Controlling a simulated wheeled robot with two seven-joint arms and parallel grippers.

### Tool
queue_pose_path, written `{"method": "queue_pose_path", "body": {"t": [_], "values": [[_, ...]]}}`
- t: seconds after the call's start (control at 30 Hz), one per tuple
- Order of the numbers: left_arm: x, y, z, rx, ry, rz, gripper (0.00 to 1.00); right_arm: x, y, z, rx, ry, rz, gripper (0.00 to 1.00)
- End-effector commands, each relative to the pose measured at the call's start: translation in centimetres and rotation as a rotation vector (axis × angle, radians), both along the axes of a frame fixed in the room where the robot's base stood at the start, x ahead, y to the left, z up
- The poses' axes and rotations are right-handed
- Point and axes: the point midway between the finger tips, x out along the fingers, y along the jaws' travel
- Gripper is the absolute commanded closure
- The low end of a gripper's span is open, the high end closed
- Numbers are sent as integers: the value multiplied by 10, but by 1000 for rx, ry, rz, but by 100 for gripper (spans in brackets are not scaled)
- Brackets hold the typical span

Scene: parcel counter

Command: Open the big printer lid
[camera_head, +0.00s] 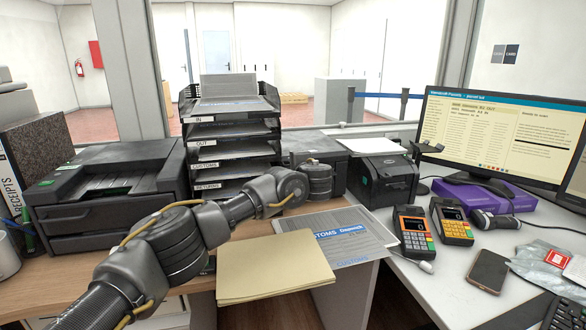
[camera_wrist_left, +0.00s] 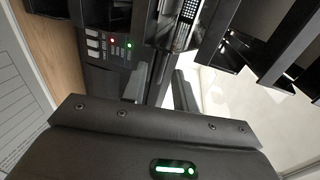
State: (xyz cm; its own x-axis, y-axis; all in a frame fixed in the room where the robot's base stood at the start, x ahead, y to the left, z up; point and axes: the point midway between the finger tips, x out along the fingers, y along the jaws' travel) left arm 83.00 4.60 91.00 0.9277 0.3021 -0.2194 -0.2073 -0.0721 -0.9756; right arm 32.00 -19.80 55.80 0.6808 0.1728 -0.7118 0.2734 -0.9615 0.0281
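The big dark grey printer (camera_head: 105,195) stands on the wooden counter at the left in the head view. Its top looks closed, above a front opening. My left arm crosses in front of its right side and ends near a low black device (camera_head: 312,151), right of the paper trays. The arm partly hides this device. In the left wrist view my left gripper (camera_wrist_left: 172,88) points at dark machinery next to a panel (camera_wrist_left: 112,47) with buttons and red and green lights. The finger gap is unclear, and I see nothing held. My right gripper is not in view.
A black tray stack (camera_head: 232,135) stands behind the arm. A smaller black printer (camera_head: 388,182) is to its right. A yellow envelope (camera_head: 275,268) and a customs sheet (camera_head: 345,237) lie in front. Card terminals (camera_head: 413,232), a phone (camera_head: 488,271) and a monitor (camera_head: 495,135) occupy the right.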

Motion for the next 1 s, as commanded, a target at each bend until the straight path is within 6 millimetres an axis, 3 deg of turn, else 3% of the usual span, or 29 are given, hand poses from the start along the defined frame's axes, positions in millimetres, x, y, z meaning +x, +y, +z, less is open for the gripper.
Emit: {"method": "queue_pose_path", "body": {"t": [0.43, 0.67, 1.0], "values": [[8, 2, -1, -1, -1, -2, 71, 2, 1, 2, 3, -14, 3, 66], [8, 2, -1, -1, -1, -2, 100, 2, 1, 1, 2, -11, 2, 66], [8, 2, 0, -1, -1, -2, 100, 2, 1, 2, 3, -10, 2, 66]]}}
